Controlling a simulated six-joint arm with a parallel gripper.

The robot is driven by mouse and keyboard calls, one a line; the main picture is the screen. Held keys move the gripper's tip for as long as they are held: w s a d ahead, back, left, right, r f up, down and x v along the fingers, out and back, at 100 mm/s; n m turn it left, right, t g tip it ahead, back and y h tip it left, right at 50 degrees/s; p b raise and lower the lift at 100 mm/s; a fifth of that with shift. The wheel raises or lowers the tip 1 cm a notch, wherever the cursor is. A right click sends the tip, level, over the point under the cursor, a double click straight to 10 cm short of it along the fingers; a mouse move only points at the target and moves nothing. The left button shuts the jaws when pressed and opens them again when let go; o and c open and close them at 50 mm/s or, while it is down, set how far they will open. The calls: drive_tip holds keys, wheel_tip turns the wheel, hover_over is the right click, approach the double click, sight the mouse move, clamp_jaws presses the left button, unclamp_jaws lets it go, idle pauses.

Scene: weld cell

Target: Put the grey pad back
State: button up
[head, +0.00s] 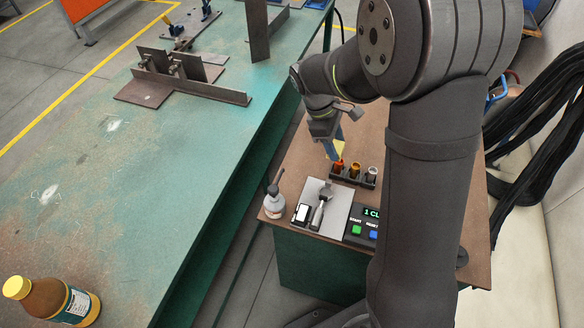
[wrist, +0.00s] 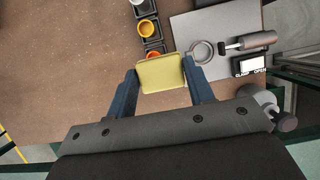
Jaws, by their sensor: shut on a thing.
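My gripper (wrist: 160,82) is shut on a flat, square, yellow-olive pad (wrist: 161,73), with one blue finger on each side. In the head view, my gripper (head: 331,152) is above the brown side table, just behind a dark rack, and a bit of the yellow pad (head: 340,149) shows. The dark rack (head: 352,179) holds a red-orange, an amber and a pale grey round piece (head: 372,171). In the wrist view, the held pad partly covers the near end of the rack (wrist: 155,47). I see no separate loose grey pad; the held one looks yellow.
A grey plate (head: 336,192) carries a clamp tool (head: 319,211) and a small display (wrist: 248,66) reading "CLAMP OPEN". The green bench (head: 130,200) is at left. The brown table (wrist: 70,70) has free room.

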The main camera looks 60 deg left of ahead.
drive_tip(key=s+a+f, duration=0.2)
drive_tip(key=s, duration=0.1)
drive_tip(key=s+a+f, duration=0.2)
drive_tip(key=s+a, duration=0.1)
drive_tip(key=s+a+f, duration=0.2)
drive_tip(key=s+f, duration=0.1)
drive_tip(key=shift+s+a+f, duration=0.1)
drive_tip(key=shift+s+a, duration=0.05)
drive_tip(key=shift+a, duration=0.2)
drive_tip(key=shift+f, duration=1.9)
drive_tip(key=shift+f, duration=0.15)
drive_tip(key=o, duration=0.9)
drive_tip(key=shift+o, duration=0.2)
drive_tip(key=v, duration=1.2)
drive_tip(key=shift+d, duration=0.15)
